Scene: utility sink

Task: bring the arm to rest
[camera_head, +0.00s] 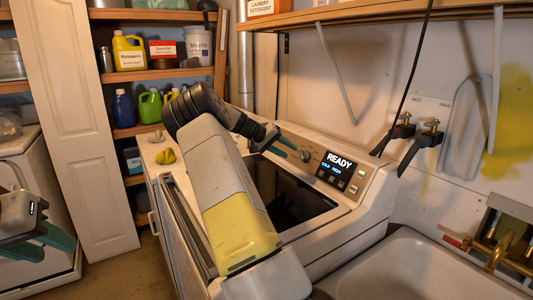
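My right arm rises from the bottom of the picture across the washer (345,215). My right gripper (286,150) is in front of the washer's control panel, left of the knob (305,156). Its two teal fingers look a little apart, with nothing seen between them. I cannot tell whether it touches the panel. The panel display (338,162) is lit and reads READY. My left gripper (42,244) is at the lower left edge, partly cut off. Its teal fingers are apart and empty, in front of a white machine (45,175).
A sink (425,272) with a brass faucet (497,252) is at the lower right. Hose taps (415,133) are on the wall. Shelves with bottles (128,52) stand behind a white door (85,130). A yellow item (166,156) lies left of my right arm.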

